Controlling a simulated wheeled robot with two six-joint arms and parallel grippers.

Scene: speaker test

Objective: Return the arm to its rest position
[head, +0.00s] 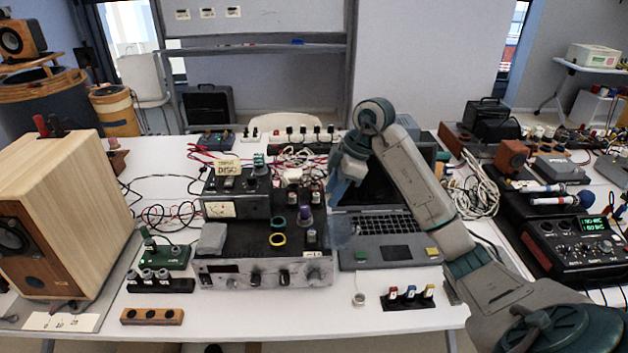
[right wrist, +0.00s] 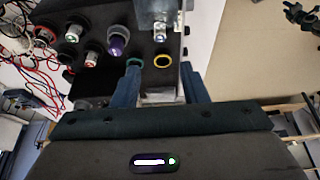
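My right arm (head: 425,190) reaches in from the lower right of the head view, raised and bent over the table. My right gripper (head: 341,210) points down beside the laptop's left edge, near the right side of the silver-fronted amplifier (head: 222,274). In the right wrist view its two dark fingers (right wrist: 160,75) stand apart with nothing held between them. My left gripper is not in view.
A laptop (head: 388,253) stands open behind my right forearm, partly hidden. A wooden speaker (head: 75,190) is at the left. A small block with coloured knobs (head: 409,298) and a white roll (head: 358,299) lie in front. A black mixer (head: 575,247) is at the right.

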